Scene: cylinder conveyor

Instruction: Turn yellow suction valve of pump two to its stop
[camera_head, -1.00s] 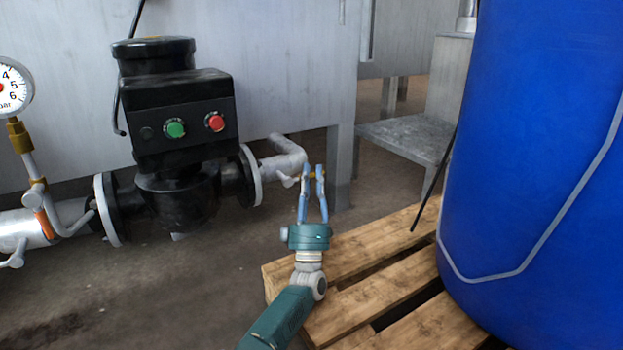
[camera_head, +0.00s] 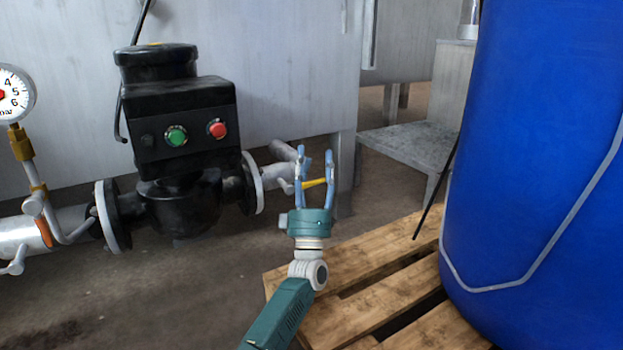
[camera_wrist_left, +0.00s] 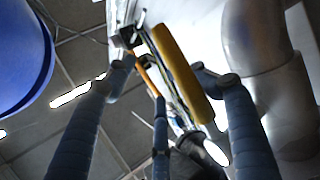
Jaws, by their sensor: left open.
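The yellow valve handle (camera_head: 315,183) shows between the two fingers of my left gripper (camera_head: 315,158) in the head view, at the pipe right of the black pump (camera_head: 183,150). In the left wrist view the yellow handle (camera_wrist_left: 182,75) runs slanting between the open fingers (camera_wrist_left: 160,75), nearer the right finger. The left gripper is open; I cannot tell whether a finger touches the handle. The valve body is mostly hidden behind the gripper. My right gripper is not in view.
A wooden pallet (camera_head: 365,297) with a large blue drum (camera_head: 540,150) stands close on the right. A pressure gauge (camera_head: 12,95) and an orange handle (camera_head: 43,232) are at the left. A grey metal step (camera_head: 405,142) is behind. Floor before the pump is clear.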

